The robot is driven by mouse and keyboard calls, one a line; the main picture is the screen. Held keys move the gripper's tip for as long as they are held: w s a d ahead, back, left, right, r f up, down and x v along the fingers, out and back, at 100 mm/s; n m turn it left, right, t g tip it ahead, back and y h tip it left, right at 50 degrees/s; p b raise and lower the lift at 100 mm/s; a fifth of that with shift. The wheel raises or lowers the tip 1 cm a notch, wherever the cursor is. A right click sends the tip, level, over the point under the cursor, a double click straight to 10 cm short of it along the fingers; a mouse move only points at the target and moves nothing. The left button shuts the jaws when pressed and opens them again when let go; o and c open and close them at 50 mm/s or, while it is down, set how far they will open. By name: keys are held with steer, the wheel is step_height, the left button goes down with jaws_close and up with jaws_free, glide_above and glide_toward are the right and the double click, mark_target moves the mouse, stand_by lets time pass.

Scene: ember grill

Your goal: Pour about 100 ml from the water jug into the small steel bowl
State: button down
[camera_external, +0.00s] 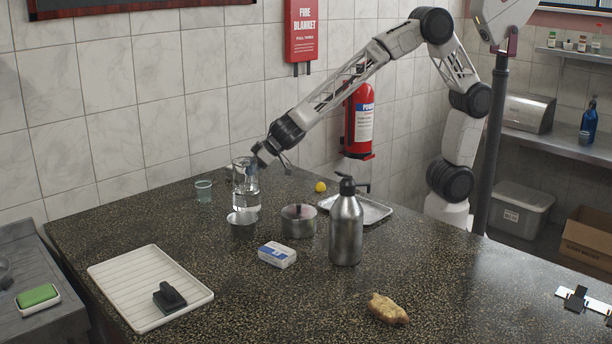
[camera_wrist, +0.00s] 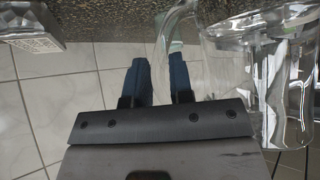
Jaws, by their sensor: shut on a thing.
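The clear glass water jug (camera_external: 246,198) is upright near the counter's far left edge, partly filled with water. My gripper (camera_external: 262,160) is at its upper right side, shut on its handle. The wrist view shows my gripper's blue-tipped fingers (camera_wrist: 160,78) on either side of the clear handle, with the jug's glass body (camera_wrist: 290,85) to the right. I cannot tell whether the jug's base touches the counter. A small steel bowl (camera_external: 242,226) stands just in front of the jug, and its inside is mostly hidden. A wider steel vessel (camera_external: 298,228) stands to its right.
A small tumbler (camera_external: 203,190) is left of the jug. A steel bottle (camera_external: 346,230), a blue-white packet (camera_external: 277,254), a metal tray (camera_external: 375,212) and a yellow ball (camera_external: 320,187) stand to the right. A white ribbed tray (camera_external: 125,272) is at front left. The front-middle counter is mostly clear.

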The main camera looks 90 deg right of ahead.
mark_target(247, 160)
steer(key=shift+a+r, duration=0.1)
steer(key=shift+r, duration=0.15)
steer(key=shift+a+r+n+h, duration=0.4)
steer(key=shift+r+h, duration=0.3)
steer(key=shift+r, duration=0.15)
steer(key=shift+a+r+n+h, duration=0.4)
steer(key=shift+a+r+h, duration=0.3)
steer(key=shift+r, duration=0.1)
steer(key=shift+a+r+n+t+h, duration=0.3)
steer(key=shift+a+r+n+h, duration=0.1)
steer(key=shift+a+r+h, duration=0.3)
steer(key=shift+s+a+r+n+t+h, duration=0.15)
steer(key=shift+a+n+h, duration=0.1)
steer(key=shift+a+h, duration=0.25)
steer(key=shift+w+a+r+n+t+h, duration=0.1)
steer(key=shift+a+r+n+h, duration=0.1)
steer(key=shift+a+h, duration=0.25)
steer(key=shift+s+a+r+n+t+h, duration=0.1)
steer(key=shift+a+n+h, duration=0.2)
steer(key=shift+a, duration=0.3)
steer(key=shift+a+n+t+h, duration=0.25)
steer(key=shift+a+n+h, duration=0.45)
steer(key=shift+h, duration=0.25)
steer(key=shift+a, duration=0.15)
steer(key=shift+a+f+n+h+b, duration=0.15)
steer(key=shift+a+n+h+b, duration=0.1)
steer(key=shift+a+h+b, duration=0.15)
steer(key=shift+a+r+n+t+h, duration=0.25)
steer(key=shift+a+n+t+h, duration=0.05)
steer(key=shift+a, duration=0.15)
